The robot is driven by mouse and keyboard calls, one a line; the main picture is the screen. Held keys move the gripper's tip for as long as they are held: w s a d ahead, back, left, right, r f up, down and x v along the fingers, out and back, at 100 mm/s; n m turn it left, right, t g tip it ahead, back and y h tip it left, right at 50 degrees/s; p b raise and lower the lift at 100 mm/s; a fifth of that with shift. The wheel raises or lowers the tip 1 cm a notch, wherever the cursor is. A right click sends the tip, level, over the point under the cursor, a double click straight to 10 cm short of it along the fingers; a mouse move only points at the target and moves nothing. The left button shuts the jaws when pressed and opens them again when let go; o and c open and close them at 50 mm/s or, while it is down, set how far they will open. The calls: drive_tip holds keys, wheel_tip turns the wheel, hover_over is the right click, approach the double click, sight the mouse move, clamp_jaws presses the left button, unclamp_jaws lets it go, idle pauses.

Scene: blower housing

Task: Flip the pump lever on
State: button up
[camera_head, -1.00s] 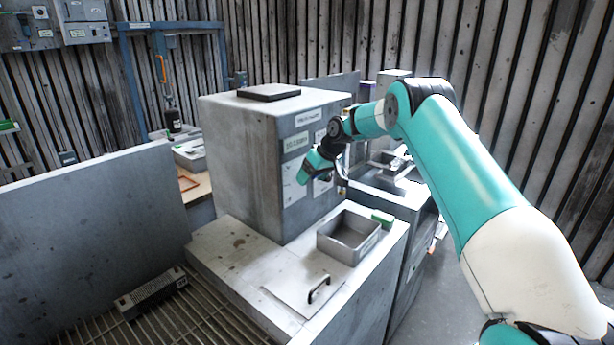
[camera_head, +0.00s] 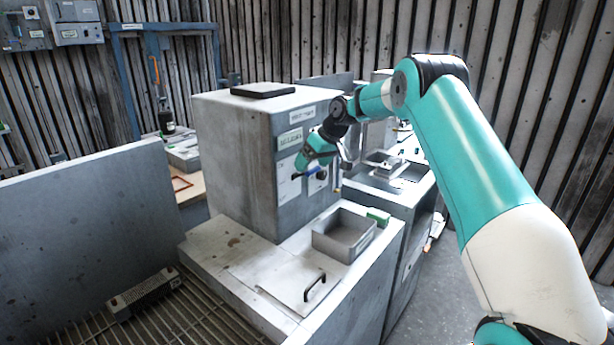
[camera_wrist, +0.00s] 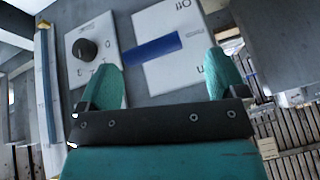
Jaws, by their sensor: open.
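A blue lever (camera_wrist: 151,50) sticks out from a white plate (camera_wrist: 182,75) on the grey cabinet face in the wrist view. It also shows as a small blue bar (camera_head: 314,172) in the head view. My gripper (camera_wrist: 164,62) is open, with one teal finger on each side of the lever as seen from the wrist. No contact shows, and I cannot tell how far the fingertips are from the plate. In the head view my gripper (camera_head: 310,162) is at the front of the grey cabinet (camera_head: 235,150).
A black knob (camera_wrist: 86,50) on its own white plate is just left of the lever plate. Below the cabinet, an open grey tray (camera_head: 343,236) and a black handle (camera_head: 315,287) sit on the worktop. A flat grey panel (camera_head: 90,240) stands at left.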

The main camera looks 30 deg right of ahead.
drive_tip(key=b+v, duration=0.1)
drive_tip(key=v, duration=1.1)
drive_tip(key=shift+r, duration=0.3)
drive_tip(key=shift+s, duration=0.1)
drive_tip(key=s+a+r+n+g+y+b, duration=0.1)
drive_tip(key=s+a, duration=0.6)
drive_tip(key=a, duration=0.4)
drive_tip(key=s+a+n+g, duration=0.1)
drive_tip(key=s+a, duration=0.5)
drive_tip(key=a, duration=0.4)
drive_tip(key=s+a+f+g, duration=0.1)
drive_tip(key=s+a+f, duration=0.1)
drive_tip(key=s, duration=0.7)
drive_tip(key=s+a+f+n+g+b, duration=0.1)
drive_tip(key=s+a+f, duration=0.2)
drive_tip(key=s, duration=0.6)
drive_tip(key=s+a+f+n+g, duration=0.1)
drive_tip(key=s+a, duration=0.3)
drive_tip(key=s, duration=0.6)
drive_tip(key=shift+f, duration=0.85)
